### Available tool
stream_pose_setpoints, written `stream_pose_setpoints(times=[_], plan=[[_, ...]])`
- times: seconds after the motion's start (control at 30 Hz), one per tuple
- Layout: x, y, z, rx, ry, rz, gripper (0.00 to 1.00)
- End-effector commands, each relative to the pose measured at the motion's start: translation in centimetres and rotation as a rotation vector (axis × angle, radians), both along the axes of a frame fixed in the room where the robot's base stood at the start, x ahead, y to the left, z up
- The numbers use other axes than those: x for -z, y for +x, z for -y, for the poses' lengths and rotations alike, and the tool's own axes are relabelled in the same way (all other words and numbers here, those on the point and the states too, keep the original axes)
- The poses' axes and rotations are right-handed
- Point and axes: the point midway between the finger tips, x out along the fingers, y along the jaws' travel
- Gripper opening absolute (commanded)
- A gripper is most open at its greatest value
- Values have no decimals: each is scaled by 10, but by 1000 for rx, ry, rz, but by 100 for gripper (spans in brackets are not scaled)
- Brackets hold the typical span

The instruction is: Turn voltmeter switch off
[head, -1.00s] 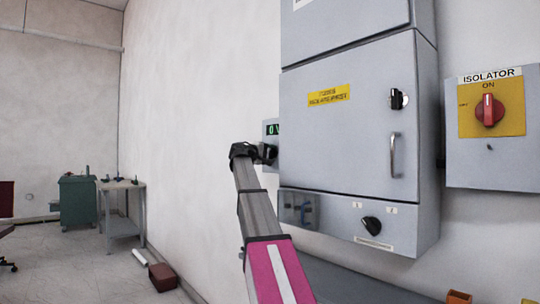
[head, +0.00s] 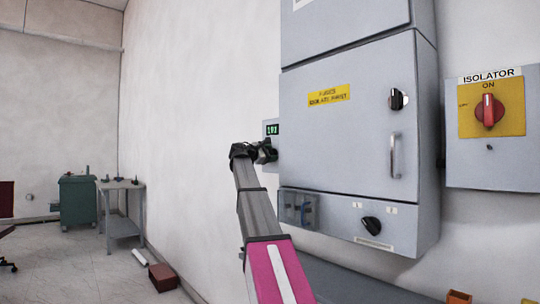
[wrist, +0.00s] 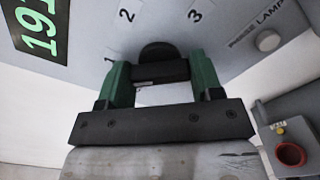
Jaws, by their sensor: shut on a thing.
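The voltmeter is a grey box on the wall, left of the big cabinet. Its green display (head: 273,129) is lit in the head view and reads 191 in the wrist view (wrist: 38,30). The black switch knob (wrist: 157,50) sits below the printed 1, 2 and 3 in the wrist view. My gripper (wrist: 157,75) has its green fingers on either side of the knob and is shut on it. In the head view my gripper (head: 263,152) is at the box and hides the knob. The knob's exact pointing direction is hard to tell.
The grey cabinet (head: 350,140) stands just right of my gripper. An isolator box (head: 491,125) with a red handle is farther right.

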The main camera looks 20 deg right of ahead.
Motion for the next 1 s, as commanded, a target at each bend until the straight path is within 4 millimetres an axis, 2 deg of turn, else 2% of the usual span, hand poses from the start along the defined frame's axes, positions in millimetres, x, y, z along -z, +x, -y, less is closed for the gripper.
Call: stream_pose_setpoints(times=[0.6, 1.0], plan=[[2, 0, -1, -1, -191, -535, 36], [2, -1, -1, -2, -270, -754, 36]])
